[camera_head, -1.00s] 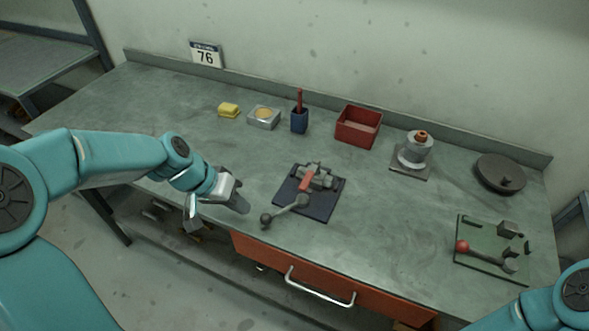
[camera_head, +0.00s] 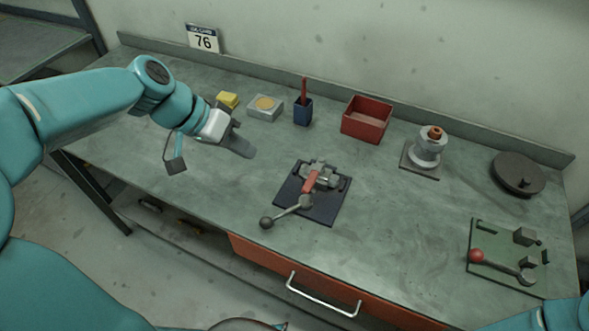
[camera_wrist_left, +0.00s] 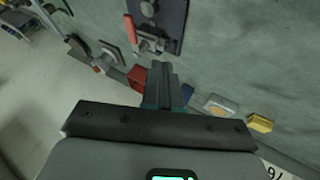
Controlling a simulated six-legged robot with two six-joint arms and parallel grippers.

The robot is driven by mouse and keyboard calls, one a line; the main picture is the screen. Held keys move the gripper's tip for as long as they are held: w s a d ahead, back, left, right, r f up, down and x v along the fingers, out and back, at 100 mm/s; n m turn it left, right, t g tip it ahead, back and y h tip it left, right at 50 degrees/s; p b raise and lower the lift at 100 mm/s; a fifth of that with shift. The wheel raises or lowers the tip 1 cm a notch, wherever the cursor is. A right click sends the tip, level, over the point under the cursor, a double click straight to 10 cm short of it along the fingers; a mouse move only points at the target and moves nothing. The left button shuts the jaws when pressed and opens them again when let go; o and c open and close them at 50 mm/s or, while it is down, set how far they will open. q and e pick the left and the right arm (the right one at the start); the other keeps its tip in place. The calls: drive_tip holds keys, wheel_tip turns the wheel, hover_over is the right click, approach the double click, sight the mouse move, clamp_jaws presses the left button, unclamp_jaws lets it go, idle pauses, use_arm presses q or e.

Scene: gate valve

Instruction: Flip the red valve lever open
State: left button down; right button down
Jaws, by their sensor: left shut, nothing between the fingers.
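The valve (camera_head: 322,173) is a grey fitting on a dark navy plate (camera_head: 325,211), mid-bench. Its red lever (camera_head: 311,182) points toward the front edge. A grey rod with a ball knob (camera_head: 267,222) lies at the lever's front end and reaches left past the plate; whether they join is unclear. In the left wrist view, the red lever (camera_wrist_left: 130,32) shows at the top beside the plate (camera_wrist_left: 172,22). My left gripper (camera_head: 243,149) is shut and empty, behind and left of the valve, apart from it. My right gripper is out of view; only part of that arm shows.
Along the back stand a yellow block (camera_head: 228,99), a grey box (camera_head: 265,108), a blue cup (camera_head: 303,113), a red bin (camera_head: 366,122), a grey fixture (camera_head: 430,147) and a dark disc (camera_head: 517,174). A green plate (camera_head: 494,270) with a red-knobbed lever sits right. Bench around the valve is clear.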

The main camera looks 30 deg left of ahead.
sight(314, 174)
use_arm(q)
drive_tip(key=w+d+f, duration=0.1)
drive_tip(key=d+f, duration=0.1)
drive_tip(key=w+d+f+p, duration=0.1)
drive_tip(key=d+f, duration=0.2)
drive_tip(key=w+d+f+p, duration=0.1)
drive_tip(key=w+d+f, duration=0.1)
drive_tip(key=shift+w+d+f, duration=0.1)
drive_tip(key=shift+d+f, duration=0.25)
drive_tip(key=shift+d, duration=0.5)
drive_tip(key=shift+a+f, duration=0.1)
drive_tip(key=shift+f, duration=0.05)
